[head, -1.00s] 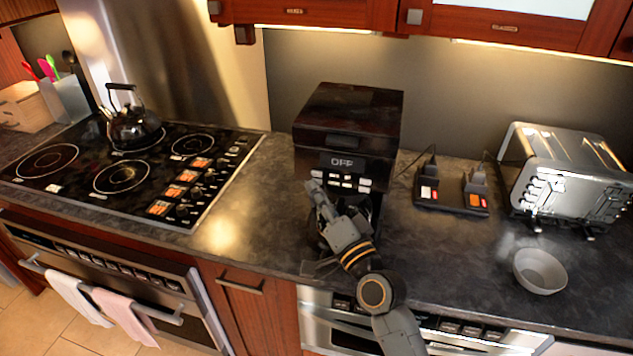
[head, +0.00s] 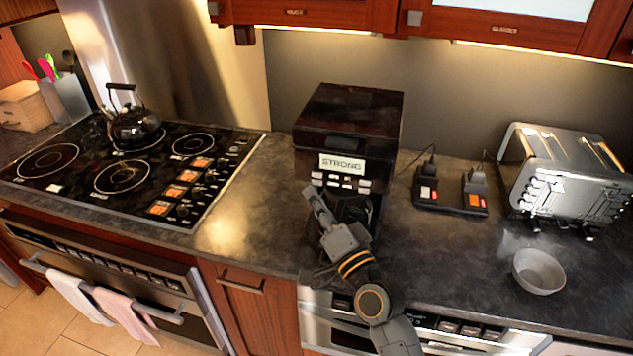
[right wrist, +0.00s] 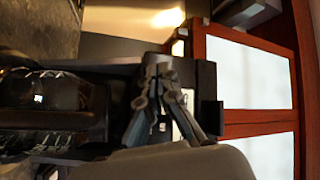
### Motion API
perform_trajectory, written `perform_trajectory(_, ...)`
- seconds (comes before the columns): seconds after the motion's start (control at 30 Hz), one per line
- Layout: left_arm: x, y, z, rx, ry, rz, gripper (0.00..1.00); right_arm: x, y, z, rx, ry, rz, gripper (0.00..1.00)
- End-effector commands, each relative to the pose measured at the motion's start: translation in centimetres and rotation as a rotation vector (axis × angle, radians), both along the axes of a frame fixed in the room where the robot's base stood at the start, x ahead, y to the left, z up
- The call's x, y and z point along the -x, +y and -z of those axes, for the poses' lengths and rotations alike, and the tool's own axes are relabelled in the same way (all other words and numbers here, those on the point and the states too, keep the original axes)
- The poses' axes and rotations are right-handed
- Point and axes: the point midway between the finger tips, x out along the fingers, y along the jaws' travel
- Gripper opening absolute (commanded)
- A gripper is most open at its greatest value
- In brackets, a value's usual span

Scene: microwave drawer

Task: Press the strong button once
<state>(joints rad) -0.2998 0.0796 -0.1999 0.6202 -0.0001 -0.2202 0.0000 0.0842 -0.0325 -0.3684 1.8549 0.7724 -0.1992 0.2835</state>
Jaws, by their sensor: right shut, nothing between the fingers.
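The dark coffee machine (head: 348,108) stands on the counter in the middle of the head view. Its display (head: 342,164) is lit pale and reads "STRONG". A row of small light buttons (head: 348,183) sits just under the display; their labels are too small to read. My right gripper (head: 310,193) is shut and empty, its tip a little below the left end of the button row and apparently clear of it. In the right wrist view its fingers (right wrist: 164,80) are together, in front of the machine. My left gripper is not in view.
A stove (head: 125,172) with a black kettle (head: 135,127) is at the left. Small black devices (head: 450,197), a silver toaster (head: 565,178) and a grey bowl (head: 539,271) stand on the right. The counter (head: 255,225) between stove and machine is clear.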

Motion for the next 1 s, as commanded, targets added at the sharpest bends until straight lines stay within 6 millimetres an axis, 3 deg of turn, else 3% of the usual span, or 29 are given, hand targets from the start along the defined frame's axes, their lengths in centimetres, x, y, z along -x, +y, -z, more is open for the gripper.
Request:
perform_trajectory(0.5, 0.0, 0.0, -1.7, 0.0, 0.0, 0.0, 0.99, 4.4, 1.2, -0.1, 0.001, 0.0, 0.0, 0.0)
perform_trajectory(1.0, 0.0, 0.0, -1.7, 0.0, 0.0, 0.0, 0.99, 4.5, 1.2, 0.0, 0.001, 0.0, 0.0, 0.0)
